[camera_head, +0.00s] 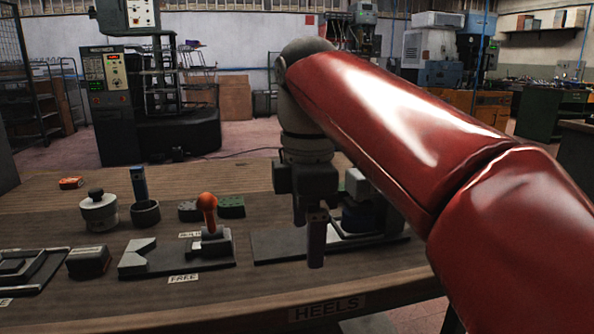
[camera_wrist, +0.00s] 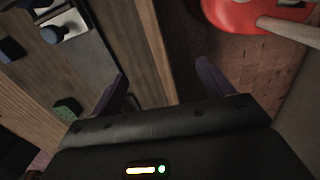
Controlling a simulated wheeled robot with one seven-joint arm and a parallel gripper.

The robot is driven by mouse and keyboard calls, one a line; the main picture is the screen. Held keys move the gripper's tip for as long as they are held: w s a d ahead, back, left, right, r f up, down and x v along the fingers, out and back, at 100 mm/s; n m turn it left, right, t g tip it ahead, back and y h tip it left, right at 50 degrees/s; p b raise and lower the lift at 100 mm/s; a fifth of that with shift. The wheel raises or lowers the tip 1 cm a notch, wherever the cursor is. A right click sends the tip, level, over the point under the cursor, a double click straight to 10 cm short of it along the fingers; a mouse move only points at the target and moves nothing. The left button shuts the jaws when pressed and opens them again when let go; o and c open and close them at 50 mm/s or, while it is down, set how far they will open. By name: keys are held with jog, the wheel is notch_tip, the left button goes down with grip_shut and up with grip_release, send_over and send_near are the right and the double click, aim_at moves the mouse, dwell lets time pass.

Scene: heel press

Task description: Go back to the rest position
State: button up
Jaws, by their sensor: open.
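My gripper (camera_head: 308,235) hangs pointing down at the end of my red arm, over the right part of the wooden workbench (camera_head: 230,300) near its front edge. In the wrist view its two dark fingers (camera_wrist: 165,88) stand apart with nothing between them. Below them show the bench edge and the brick-patterned floor. In the head view the gripper partly hides a dark press-like fixture (camera_head: 362,215) on a flat base plate (camera_head: 280,245).
An orange-knobbed clamp fixture (camera_head: 207,210) stands left of my gripper, behind a "FREE" label. Further left are a lidded pot (camera_head: 98,212), a cup with a blue-handled tool (camera_head: 140,190) and a dark block (camera_head: 88,262). A red round object (camera_wrist: 245,15) stands beyond the bench edge.

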jog(key=s+d+f+m+t, duration=0.2)
jog(key=s+d+f+m, duration=0.3)
jog(key=f+m, duration=0.5)
jog(key=s+d+f+m+t, duration=0.3)
jog(key=s+d+f+m, duration=0.2)
jog(key=d+f+m, duration=0.4)
jog(key=shift+f+m, duration=0.6)
jog(key=shift+f, duration=0.25)
